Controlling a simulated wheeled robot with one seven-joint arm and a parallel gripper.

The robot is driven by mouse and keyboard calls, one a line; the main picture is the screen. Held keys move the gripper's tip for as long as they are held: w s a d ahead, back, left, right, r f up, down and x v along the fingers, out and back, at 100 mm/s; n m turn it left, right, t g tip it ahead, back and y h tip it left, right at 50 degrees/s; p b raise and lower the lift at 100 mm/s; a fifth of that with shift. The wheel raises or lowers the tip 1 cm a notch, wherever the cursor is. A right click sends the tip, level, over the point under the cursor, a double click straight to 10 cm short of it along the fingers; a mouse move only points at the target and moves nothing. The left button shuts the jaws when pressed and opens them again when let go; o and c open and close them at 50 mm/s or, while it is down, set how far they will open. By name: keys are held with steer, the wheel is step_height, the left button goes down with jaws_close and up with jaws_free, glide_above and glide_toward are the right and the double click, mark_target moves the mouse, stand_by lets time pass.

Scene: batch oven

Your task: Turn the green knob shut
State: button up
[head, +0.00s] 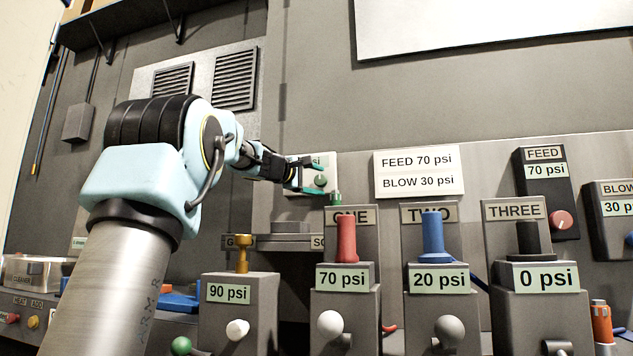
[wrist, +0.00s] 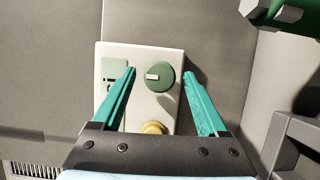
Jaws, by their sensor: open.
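The green knob (wrist: 160,84) is round and sits on a white wall plate (wrist: 168,54). A short white mark on its face lies to the left of its middle, in the wrist view. My gripper (wrist: 160,73) is open, with one teal finger on each side of the knob and gaps showing on both sides. Whether the fingertips reach the knob's depth is hard to tell. In the head view the knob (head: 320,181) shows small and dark green beside my gripper (head: 306,179), and the plate (head: 326,161) is partly hidden.
A yellow knob (wrist: 153,128) sits below the green one, partly hidden by my gripper. A grey-green switch (wrist: 112,75) is on the plate's left. A green-ended part (wrist: 284,14) is at upper right. Gauge boxes (head: 344,296) with coloured plungers stand in front.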

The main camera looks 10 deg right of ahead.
steer(key=b+v, duration=0.3)
steer(key=v, duration=0.8)
stand_by(0.4)
